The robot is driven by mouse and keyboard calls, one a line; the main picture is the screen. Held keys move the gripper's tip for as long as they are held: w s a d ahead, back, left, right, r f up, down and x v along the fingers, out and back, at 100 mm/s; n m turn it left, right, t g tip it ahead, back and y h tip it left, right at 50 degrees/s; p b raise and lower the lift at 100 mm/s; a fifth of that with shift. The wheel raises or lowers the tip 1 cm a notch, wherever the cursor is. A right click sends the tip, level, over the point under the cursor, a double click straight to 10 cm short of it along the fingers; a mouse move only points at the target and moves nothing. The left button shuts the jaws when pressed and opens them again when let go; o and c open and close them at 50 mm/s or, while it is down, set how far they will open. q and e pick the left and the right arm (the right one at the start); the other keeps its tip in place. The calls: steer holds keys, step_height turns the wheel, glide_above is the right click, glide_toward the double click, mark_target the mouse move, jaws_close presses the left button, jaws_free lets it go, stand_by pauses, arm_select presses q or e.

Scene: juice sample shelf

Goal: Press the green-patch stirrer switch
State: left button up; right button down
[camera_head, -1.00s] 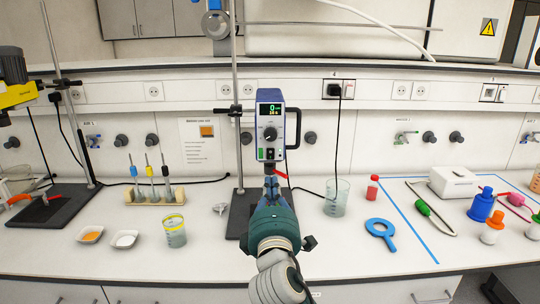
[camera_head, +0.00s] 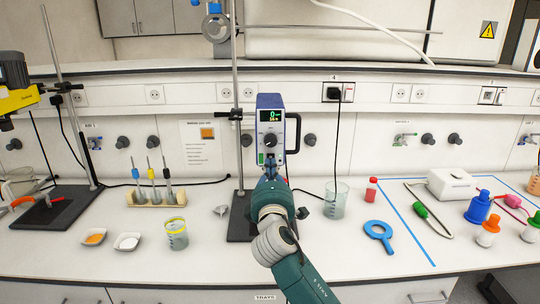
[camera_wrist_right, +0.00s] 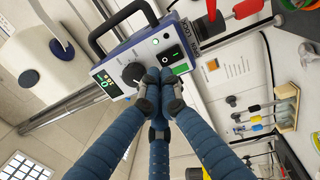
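The overhead stirrer (camera_head: 270,128), a blue and white box with a lit display and a dark knob, is clamped to a stand in the middle of the head view. Its green patch (camera_head: 261,158) is at the lower left of the front. In the right wrist view the green patch (camera_wrist_right: 180,69) lies beside a black rocker switch (camera_wrist_right: 171,55). My right gripper (camera_wrist_right: 157,76) is shut and empty, its blue fingers together just in front of the switch. I cannot tell whether the tips touch it. In the head view the right gripper (camera_head: 271,164) partly hides the lower front. My left gripper is not in view.
A yellow-rimmed beaker (camera_head: 175,234) and small dishes are at left. A black cable hangs from the wall socket.

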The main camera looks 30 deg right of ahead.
mark_target(270, 152)
steer(key=shift+p+x, duration=0.45)
steer(key=shift+x, duration=1.3)
steer(key=shift+w+d+r, duration=0.15)
steer(key=shift+w, duration=0.05)
steer(key=shift+s, duration=0.1)
